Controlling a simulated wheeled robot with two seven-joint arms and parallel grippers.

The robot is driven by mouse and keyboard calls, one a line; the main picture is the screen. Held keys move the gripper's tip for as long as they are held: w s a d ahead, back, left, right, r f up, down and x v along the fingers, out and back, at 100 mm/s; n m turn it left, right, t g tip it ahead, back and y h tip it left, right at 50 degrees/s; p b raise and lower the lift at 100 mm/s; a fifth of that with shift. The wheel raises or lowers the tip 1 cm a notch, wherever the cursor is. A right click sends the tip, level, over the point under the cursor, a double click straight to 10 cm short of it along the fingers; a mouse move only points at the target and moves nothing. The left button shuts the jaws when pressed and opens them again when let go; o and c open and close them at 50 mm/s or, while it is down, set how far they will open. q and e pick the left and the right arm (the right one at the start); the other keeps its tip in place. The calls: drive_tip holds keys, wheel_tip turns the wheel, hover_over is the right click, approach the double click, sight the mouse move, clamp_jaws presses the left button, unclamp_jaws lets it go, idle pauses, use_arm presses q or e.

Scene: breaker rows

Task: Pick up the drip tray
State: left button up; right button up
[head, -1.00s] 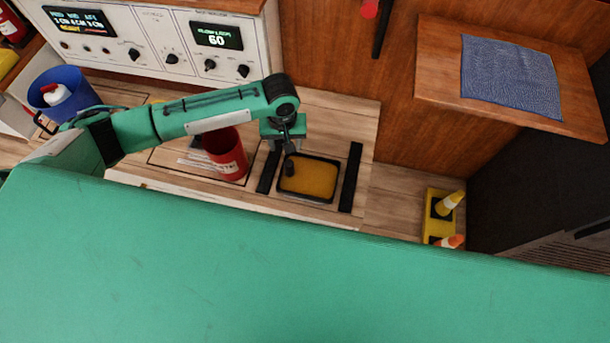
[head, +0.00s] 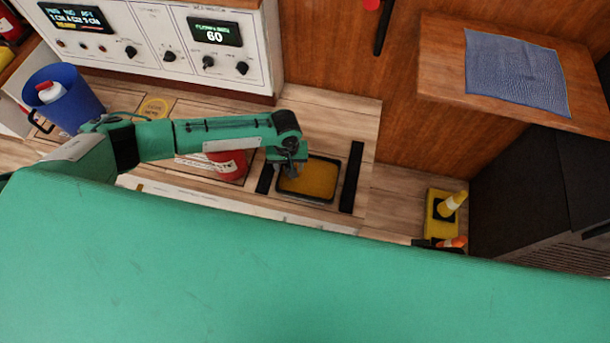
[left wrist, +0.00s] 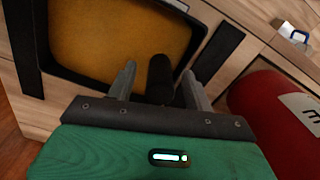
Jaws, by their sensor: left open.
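The drip tray (head: 318,178) is a shallow black-rimmed tray with an amber inside, lying on the wooden surface between two black strips. It also shows in the left wrist view (left wrist: 118,40). A dark, rounded handle (left wrist: 161,72) stands at its near side in that view. My left gripper (head: 286,172) is at the tray's left edge. In the left wrist view, its open fingers (left wrist: 159,75) stand on either side of the handle, with a visible gap at each side. The arm and gripper hide part of the tray's left side in the head view. My right gripper is not identifiable.
A red container (head: 228,165) stands close left of the tray, partly behind my arm. Black strips (head: 352,177) flank the tray. A blue bucket (head: 72,98) is at left, a control panel (head: 160,45) behind. Yellow holder with cones (head: 436,213) stands right.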

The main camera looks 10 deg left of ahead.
use_arm(q)
clamp_jaws()
idle(0.3)
